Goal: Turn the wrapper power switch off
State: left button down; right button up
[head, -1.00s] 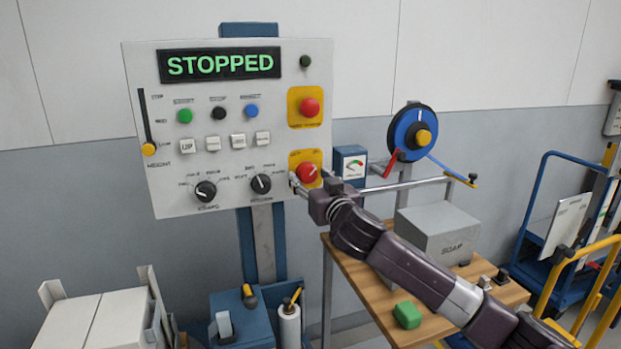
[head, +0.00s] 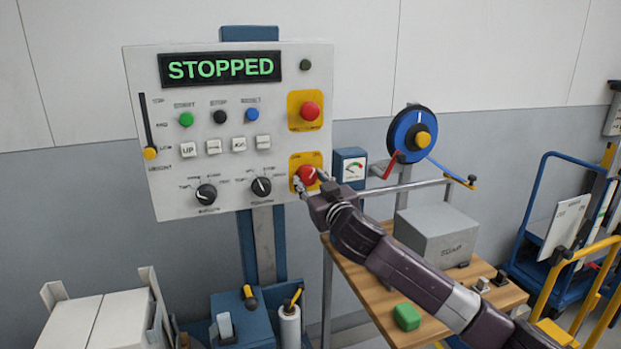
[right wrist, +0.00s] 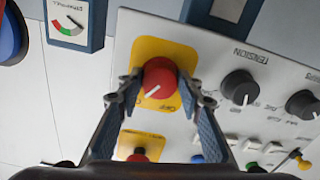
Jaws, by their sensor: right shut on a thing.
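The wrapper power switch (head: 306,175) is a round red knob on a yellow plate at the lower right of the grey control panel (head: 170,110). It also shows in the right wrist view (right wrist: 160,77), with a white pointer line toward the picture's lower left and partly covered lettering beside it. My right gripper (head: 311,181) reaches in from the lower right and is shut on the knob. In the right wrist view its fingers (right wrist: 160,88) are on either side of it. The panel display (head: 220,67) reads STOPPED. My left gripper is not in view.
A red mushroom button (head: 308,110) on another yellow plate sits just above the switch. Two black dials (head: 261,187) are to its left. A gauge box (head: 350,166), a metal rod and a wooden table (head: 372,297) with a grey box (head: 437,238) are close on the right.

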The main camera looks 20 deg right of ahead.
jog(key=n+p, duration=0.2)
jog(key=n, duration=0.2)
jog(key=shift+r+n+p, duration=0.15)
jog(key=shift+n+p, duration=0.15)
jog(key=shift+p, duration=0.1)
jog(key=n+p, duration=0.2)
jog(key=n, duration=0.1)
jog(key=shift+d+n, duration=0.1)
jog(key=shift+n, duration=0.3)
jog(key=n+p, duration=0.3)
jog(key=n, duration=0.1)
jog(key=shift+n+p, duration=0.8)
jog(key=shift+n, duration=0.8)
jog(key=o, duration=1.2)
jog(key=shift+c, duration=0.2)
